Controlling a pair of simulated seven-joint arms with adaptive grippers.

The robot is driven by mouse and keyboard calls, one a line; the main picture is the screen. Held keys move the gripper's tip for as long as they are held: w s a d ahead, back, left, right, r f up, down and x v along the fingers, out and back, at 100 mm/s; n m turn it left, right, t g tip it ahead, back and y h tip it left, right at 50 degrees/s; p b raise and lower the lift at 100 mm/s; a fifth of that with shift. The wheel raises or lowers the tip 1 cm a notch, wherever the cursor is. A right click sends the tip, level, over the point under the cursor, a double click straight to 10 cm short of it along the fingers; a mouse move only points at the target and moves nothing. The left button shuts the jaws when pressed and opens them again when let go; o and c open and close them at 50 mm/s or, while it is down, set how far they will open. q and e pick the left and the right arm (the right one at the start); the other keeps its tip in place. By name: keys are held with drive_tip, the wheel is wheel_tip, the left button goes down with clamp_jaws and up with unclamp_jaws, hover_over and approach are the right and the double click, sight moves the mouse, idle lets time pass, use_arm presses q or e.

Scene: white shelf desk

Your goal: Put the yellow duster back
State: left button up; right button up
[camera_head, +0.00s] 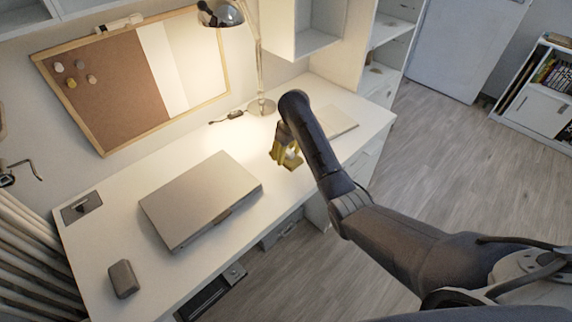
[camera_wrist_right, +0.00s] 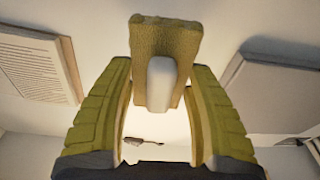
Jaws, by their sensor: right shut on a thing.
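The duster sticks out past the fingertips. In the head view the duster is hard to tell from the similarly coloured fingers. The framed board (camera_head: 112,88), part cork and part white, leans against the wall at the back left. My left gripper is not in view.
The closed grey slab (camera_head: 200,196) lies on the white desk (camera_head: 105,235). A small grey block (camera_head: 123,279) is at front left. The lamp (camera_head: 262,106), a dark small item (camera_head: 228,117) and a flat notebook-like thing (camera_head: 337,121) are near the gripper. The desk between slab and board is clear.

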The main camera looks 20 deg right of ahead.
sight(288, 151)
drive_tip(key=shift+f, duration=3)
drive_tip(key=o, duration=1.1)
drive_tip(key=shift+f, duration=0.1)
drive_tip(key=r, duration=0.4)
drive_tip(key=s+r, duration=0.1)
drive_tip(key=r, duration=0.7)
drive_tip(key=shift+s+d, duration=0.25)
drive_tip(key=shift+d, duration=0.15)
drive_tip(key=shift+r, duration=0.1)
